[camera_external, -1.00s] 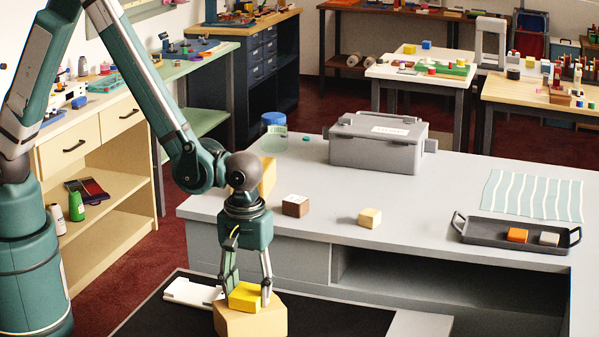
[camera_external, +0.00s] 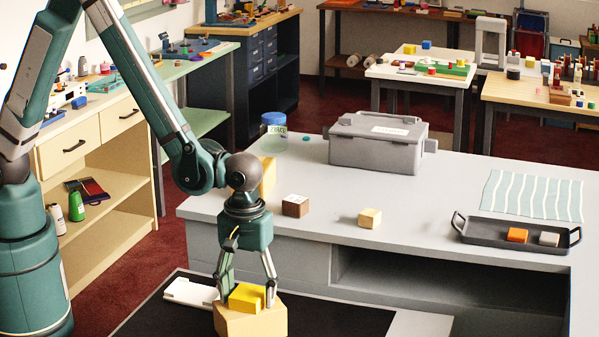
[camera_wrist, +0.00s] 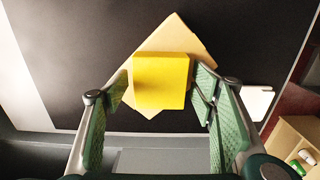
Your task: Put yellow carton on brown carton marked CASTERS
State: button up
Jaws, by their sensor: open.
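The yellow carton (camera_external: 246,298) rests on top of a larger tan-brown carton (camera_external: 250,321). In the wrist view the yellow carton (camera_wrist: 161,80) lies on the tan-brown carton (camera_wrist: 185,36), which is turned at an angle beneath it. My gripper (camera_external: 246,292) is open around the yellow carton, with one finger on either side and gaps showing in the wrist view. No CASTERS marking is readable on the tan-brown carton. A small dark brown block (camera_external: 296,206) with a pale top stands on the grey counter; its marking is not readable.
The grey counter (camera_external: 330,225) also holds a cream block (camera_external: 370,218), a grey case (camera_external: 376,148), a blue-lidded jar (camera_external: 273,136) and a dark tray (camera_external: 480,234) with two small blocks. A white flat object (camera_external: 192,293) lies left of the tan-brown carton on the black surface (camera_external: 340,318).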

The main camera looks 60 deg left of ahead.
aim_at(248, 291)
jog(key=shift+r, duration=0.15)
notch_tip(248, 291, up, 12)
jog(key=shift+p, duration=0.4)
dwell(0.3)
dwell(0.6)
jog(key=a+r+m+t+h, duration=0.1)
jog(key=a+r+m+t, duration=0.1)
jog(key=a+r, duration=0.7)
jog(key=a+r+m+t, duration=0.15)
jog(key=a+r, duration=0.35)
jog(key=a, duration=0.9)
jog(key=s+a+r+m+t, duration=0.1)
jog(key=s+a, duration=0.2)
jog(key=a, duration=0.3)
jog(key=s+a+r+m+t, duration=0.1)
jog(key=s+a+r+m, duration=0.1)
jog(key=s+a, duration=0.2)
jog(key=s+a+r+m+t+y, duration=0.1)
jog(key=s+a+r+m, duration=0.1)
jog(key=a, duration=0.8)
jog(key=shift+s+t, duration=0.35)
jog(key=shift+s, duration=0.45)
